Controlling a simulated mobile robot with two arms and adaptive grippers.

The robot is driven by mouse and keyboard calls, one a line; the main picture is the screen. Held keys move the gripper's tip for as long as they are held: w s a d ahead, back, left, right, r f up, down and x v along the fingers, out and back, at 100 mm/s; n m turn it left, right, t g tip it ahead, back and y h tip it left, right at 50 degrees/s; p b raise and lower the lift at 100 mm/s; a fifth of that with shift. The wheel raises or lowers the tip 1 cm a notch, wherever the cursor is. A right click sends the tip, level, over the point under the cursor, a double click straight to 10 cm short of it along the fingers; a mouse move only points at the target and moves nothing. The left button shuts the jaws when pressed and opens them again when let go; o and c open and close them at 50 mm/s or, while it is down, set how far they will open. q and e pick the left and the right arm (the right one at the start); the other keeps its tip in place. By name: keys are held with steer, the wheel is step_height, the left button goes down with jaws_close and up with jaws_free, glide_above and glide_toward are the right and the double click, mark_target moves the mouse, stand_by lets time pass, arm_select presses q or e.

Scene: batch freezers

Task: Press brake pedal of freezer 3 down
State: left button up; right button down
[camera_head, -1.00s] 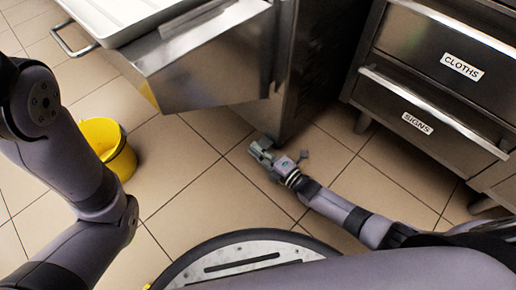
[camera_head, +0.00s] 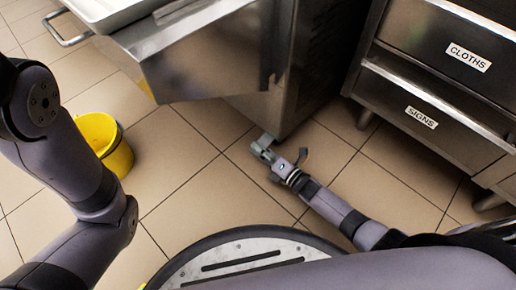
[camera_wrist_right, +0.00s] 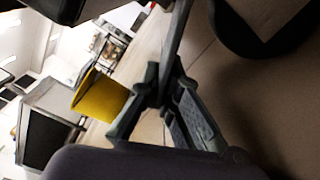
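A steel freezer body (camera_head: 205,55) stands at the top centre in the head view; its number is not visible. No brake pedal can be made out clearly; the floor by the freezer's lower front corner is partly covered by my gripper. My right gripper (camera_head: 262,146) is low over the floor, at that lower corner. Whether it touches anything there cannot be told. In the right wrist view its fingers (camera_wrist_right: 163,92) come together at the tips and look shut, with nothing clearly held. My left arm shows at the left, but its gripper is out of view.
A yellow bucket (camera_head: 105,143) stands on the tiles at the left, and shows in the wrist view (camera_wrist_right: 100,97). A steel drawer cabinet (camera_head: 425,75) labelled CLOTHS and SIGNS stands at the right. Bare tiles (camera_head: 185,180) lie between the bucket and my right gripper.

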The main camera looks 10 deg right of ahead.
steer(key=shift+d+f+n+b, duration=0.15)
steer(key=shift+f+n+b, duration=0.15)
steer(key=shift+f+n, duration=0.25)
steer(key=shift+r, duration=0.1)
steer(key=c, duration=1.8)
jaws_free()
steer(key=shift+w, duration=0.1)
steer(key=shift+r, duration=0.1)
steer(key=v, duration=1.2)
